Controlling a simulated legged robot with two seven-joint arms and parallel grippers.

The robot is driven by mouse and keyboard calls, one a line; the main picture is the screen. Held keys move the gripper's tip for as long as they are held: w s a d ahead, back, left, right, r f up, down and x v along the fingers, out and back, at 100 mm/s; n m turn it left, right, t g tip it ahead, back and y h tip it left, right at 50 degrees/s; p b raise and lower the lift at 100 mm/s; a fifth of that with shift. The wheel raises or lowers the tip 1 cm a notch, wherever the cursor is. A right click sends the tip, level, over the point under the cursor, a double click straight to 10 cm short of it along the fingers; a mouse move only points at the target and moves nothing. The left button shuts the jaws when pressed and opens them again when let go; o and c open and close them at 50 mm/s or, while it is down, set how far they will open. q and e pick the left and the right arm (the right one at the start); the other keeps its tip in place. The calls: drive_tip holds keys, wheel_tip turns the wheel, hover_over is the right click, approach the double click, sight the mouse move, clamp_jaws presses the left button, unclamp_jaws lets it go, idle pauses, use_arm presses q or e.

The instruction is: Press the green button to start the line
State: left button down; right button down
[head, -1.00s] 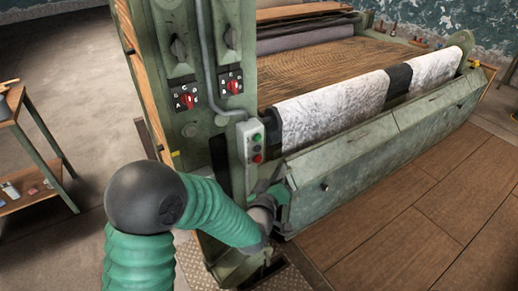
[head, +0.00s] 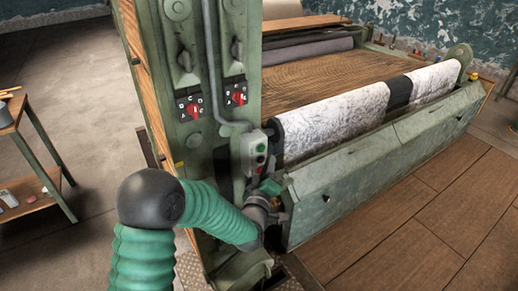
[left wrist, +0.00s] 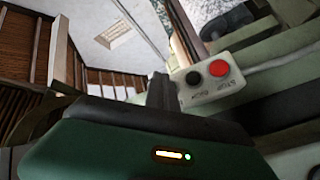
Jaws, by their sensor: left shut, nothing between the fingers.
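A grey button box (head: 247,150) is mounted on the green machine column in the head view. Its green button (head: 261,148) is at the top, with a dark button below it and a red button (head: 259,170) at the bottom. My left gripper (head: 270,186) is just below the box, pointing up toward it. In the left wrist view its shut dark fingers (left wrist: 162,90) stand beside the box (left wrist: 212,90). There the red button (left wrist: 219,68) and black button (left wrist: 193,78) show; the green one is not visible. I cannot tell whether the fingers touch the box. My right gripper is not in view.
Two red rotary selectors (head: 193,108) are higher on the column, with a grey conduit (head: 212,70) between them. A green trough (head: 390,150) with a pale roll (head: 330,120) extends right. A small cart (head: 30,165) stands left. Wooden floor lies open at right.

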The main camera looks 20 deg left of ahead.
sight(261, 149)
use_arm(q)
drive_tip(key=shift+w+a+r, duration=0.1)
drive_tip(key=shift+w+a, duration=0.2)
drive_tip(key=shift+w, duration=0.2)
drive_tip(key=shift+w+a, duration=0.25)
drive_tip(key=shift+w, duration=0.2)
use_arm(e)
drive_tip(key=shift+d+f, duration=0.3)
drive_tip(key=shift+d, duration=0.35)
use_arm(q)
drive_tip(key=shift+a, duration=0.3)
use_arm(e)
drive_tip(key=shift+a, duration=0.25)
use_arm(q)
drive_tip(key=shift+d, duration=0.15)
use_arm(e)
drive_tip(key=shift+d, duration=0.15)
use_arm(q)
drive_tip(key=shift+b, duration=0.3)
drive_tip(key=shift+w+a+r, duration=0.1)
drive_tip(key=shift+w+a, duration=0.1)
drive_tip(key=shift+a, duration=0.15)
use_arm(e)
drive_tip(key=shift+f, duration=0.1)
